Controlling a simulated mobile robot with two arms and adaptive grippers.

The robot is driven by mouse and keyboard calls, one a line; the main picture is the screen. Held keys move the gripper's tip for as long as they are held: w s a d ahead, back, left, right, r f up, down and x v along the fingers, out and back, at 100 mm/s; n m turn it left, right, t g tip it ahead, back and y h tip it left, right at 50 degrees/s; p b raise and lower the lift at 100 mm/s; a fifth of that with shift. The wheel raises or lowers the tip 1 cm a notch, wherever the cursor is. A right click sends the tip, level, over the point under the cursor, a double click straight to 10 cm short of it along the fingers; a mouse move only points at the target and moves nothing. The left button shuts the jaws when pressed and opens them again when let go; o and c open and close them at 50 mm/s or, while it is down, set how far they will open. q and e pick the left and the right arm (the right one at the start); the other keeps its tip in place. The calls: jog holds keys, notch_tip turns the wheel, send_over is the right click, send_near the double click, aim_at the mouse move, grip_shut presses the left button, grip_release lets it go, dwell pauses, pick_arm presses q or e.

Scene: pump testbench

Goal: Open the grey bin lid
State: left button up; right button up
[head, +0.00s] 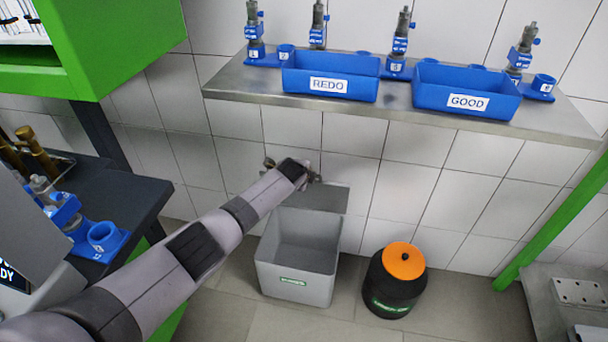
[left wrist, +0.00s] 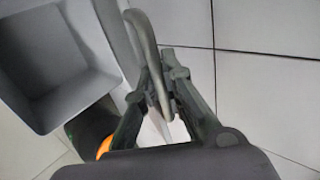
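The grey bin (head: 297,284) stands on the floor against the tiled wall, its opening uncovered and its inside empty. Its lid (head: 325,197) is tipped up at the back, by the wall. My left gripper (head: 292,170) is at the lid's top edge, mostly hidden behind my own arm in the head view. In the left wrist view, the fingers of my left gripper (left wrist: 167,82) come together around the lid's curved grey handle (left wrist: 146,42). The open bin (left wrist: 60,65) also shows there, at the left. My right gripper is not in view.
A black bin with an orange lid (head: 404,261) stands right of the grey bin. Above is a metal shelf (head: 230,82) with blue REDO (head: 345,87) and GOOD (head: 440,97) trays. A dark workbench (head: 125,195) is at the left. Floor in front is clear.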

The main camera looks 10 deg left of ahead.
pick_arm(q)
jog(key=o, duration=0.4)
jog(key=shift+o, duration=0.2)
jog(key=v, duration=0.7)
jog(key=shift+s+r, duration=0.15)
jog(key=shift+s, duration=0.05)
jog(key=shift+c, duration=0.2)
